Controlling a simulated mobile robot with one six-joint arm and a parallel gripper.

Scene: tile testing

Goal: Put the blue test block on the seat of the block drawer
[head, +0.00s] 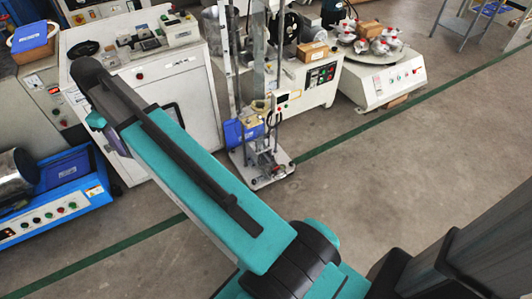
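I cannot tell for certain which thing is the blue test block. A blue block-like piece (30,37) lies in a tan open holder (13,50) on a grey machine at the upper left. Another flat blue piece (67,169) lies on the blue machine at the left. A blue part (237,131) also shows low on the tall tester in the middle. No block drawer or seat can be made out clearly. My arm reaches from the lower middle toward the upper left, and my gripper does not show; the arm's dark far link hides part of the white cabinet.
A white cabinet machine (190,80) stands behind my arm. The tall tester's base plate (272,176) rests on the floor. A white machine with a round turntable (380,80) is at the upper right. The blue machine (60,213) borders the left. Grey floor (420,150) is clear at right.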

